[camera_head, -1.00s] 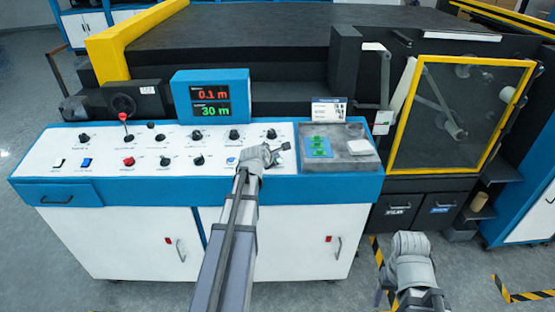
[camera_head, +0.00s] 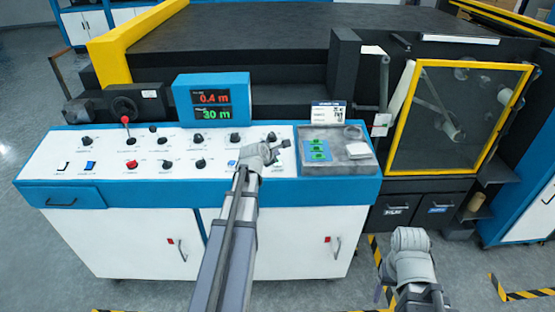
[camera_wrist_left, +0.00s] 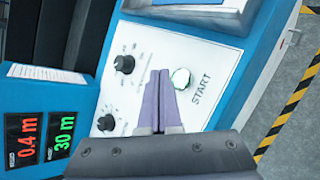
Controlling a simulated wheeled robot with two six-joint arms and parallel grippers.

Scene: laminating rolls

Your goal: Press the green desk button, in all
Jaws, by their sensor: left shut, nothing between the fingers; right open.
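The green button (camera_wrist_left: 181,77) is a round button in a pale ring, marked START, on the white sloping panel in the left wrist view. My left gripper (camera_wrist_left: 160,73) is shut and empty, its fingertips in front of the panel just left of the button in that view. Whether they touch the button I cannot tell. In the head view my left gripper (camera_head: 284,146) is over the right end of the white panel and the button is not clearly visible. My right gripper (camera_head: 411,268) is open, low in front of the machine, its fingers not clearly shown.
The desk's display (camera_head: 211,103) reads 0.4 m in red and 30 m in green. Knobs and a red button (camera_head: 131,163) lie left of my left gripper. A grey tray (camera_head: 349,165) with green items (camera_head: 317,150) is on its right. A yellow-framed guard (camera_head: 444,117) stands farther right.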

